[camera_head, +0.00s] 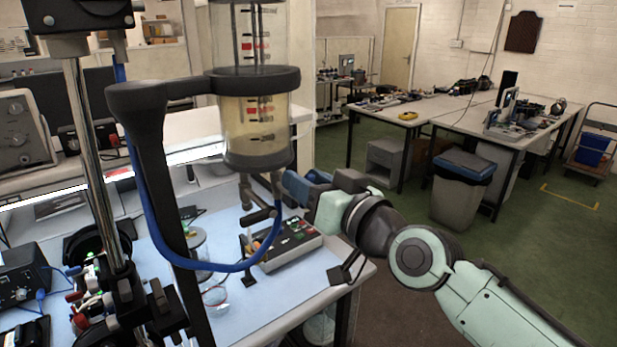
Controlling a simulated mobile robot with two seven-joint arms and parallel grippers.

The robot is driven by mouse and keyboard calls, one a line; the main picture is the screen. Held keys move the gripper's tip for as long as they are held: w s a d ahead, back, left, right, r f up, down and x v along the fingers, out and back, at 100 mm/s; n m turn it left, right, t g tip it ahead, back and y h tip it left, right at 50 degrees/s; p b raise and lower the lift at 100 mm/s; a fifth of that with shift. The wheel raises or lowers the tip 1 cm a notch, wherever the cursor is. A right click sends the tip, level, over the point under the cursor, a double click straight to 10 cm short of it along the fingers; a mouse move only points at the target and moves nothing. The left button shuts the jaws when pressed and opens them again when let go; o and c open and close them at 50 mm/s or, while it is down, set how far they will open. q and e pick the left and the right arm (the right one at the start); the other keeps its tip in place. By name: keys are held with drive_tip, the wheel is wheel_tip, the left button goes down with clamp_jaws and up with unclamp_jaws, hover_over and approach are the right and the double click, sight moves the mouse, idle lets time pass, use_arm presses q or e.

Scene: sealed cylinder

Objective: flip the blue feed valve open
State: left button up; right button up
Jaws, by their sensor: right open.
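The sealed cylinder (256,125) is clear, with amber liquid in it and dark end caps, held upright by a black bracket (150,98). Small grey valve fittings (258,216) hang under its bottom cap. A blue hose (205,267) loops from the upper left down and up to these fittings. I cannot clearly make out the blue valve's handle or its position. My right gripper (292,187) is open beside the fittings, just right of the cylinder's bottom. Its dark blue fingers point left, and I cannot tell whether they touch the valve. My left gripper is out of view.
A grey control box (290,246) with buttons sits on the blue-topped bench (255,315) below the fittings. A chrome stand rod (90,165) rises at left. Behind stand a bin (461,190) and worktables (425,110); green floor lies open at right.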

clamp_jaws()
drive_tip(key=shift+s+a+n+b, duration=0.15)
drive_tip(key=shift+a+n+b, duration=0.05)
drive_tip(key=shift+n, duration=0.5)
drive_tip(key=shift+s+a+n+b, duration=0.1)
drive_tip(key=shift+a+n+b, duration=0.05)
drive_tip(key=shift+n, duration=0.55)
unclamp_jaws()
